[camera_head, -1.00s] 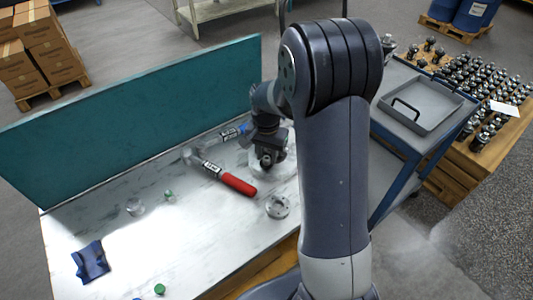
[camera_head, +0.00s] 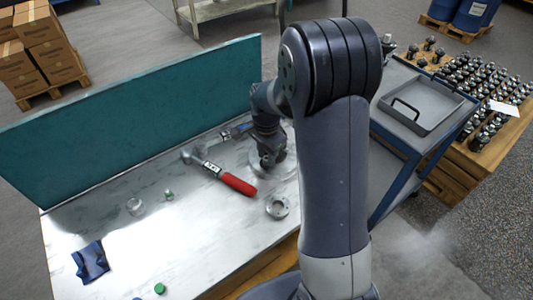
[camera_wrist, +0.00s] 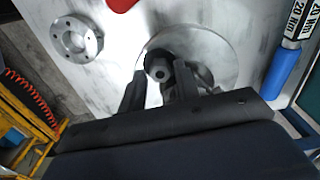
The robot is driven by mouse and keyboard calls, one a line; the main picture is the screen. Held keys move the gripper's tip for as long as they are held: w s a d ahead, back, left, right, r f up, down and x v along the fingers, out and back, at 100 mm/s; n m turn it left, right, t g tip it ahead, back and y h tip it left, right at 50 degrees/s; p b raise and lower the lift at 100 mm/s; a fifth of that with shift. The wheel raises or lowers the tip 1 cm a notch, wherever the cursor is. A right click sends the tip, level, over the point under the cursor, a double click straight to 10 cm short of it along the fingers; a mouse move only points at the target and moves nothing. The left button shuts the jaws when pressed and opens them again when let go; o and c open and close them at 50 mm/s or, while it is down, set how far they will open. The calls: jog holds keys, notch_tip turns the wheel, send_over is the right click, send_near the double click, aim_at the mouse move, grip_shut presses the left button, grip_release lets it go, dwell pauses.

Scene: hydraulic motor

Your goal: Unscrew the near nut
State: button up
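My gripper (camera_head: 270,163) is low over a round, clear-looking disc (camera_wrist: 222,58) at the right part of the bench. In the wrist view my gripper (camera_wrist: 160,82) has its two dark fingers apart, one on each side of a dark round part with a grey hexagonal end (camera_wrist: 158,68), which looks like a nut. A gap shows beside the left finger; contact at the right finger cannot be told. Another dark part behind the right finger is mostly hidden. In the head view my wrist hides the nut.
A metal flange ring (camera_head: 277,207) lies close by, also in the wrist view (camera_wrist: 76,38). A red-handled wrench (camera_head: 238,184) and a blue-marked tool (camera_head: 237,131) lie left of my gripper. A teal panel (camera_head: 130,120) closes the back. A blue cart (camera_head: 400,100) stands right.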

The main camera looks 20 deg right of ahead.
jog(key=shift+c, duration=0.3)
grip_shut()
jog(key=n, duration=0.3)
jog(key=shift+n, duration=1.4)
jog(key=shift+r+n, duration=0.1)
jog(key=shift+n, duration=0.7)
jog(key=shift+r+p, duration=1.55)
jog(key=shift+r, duration=0.45)
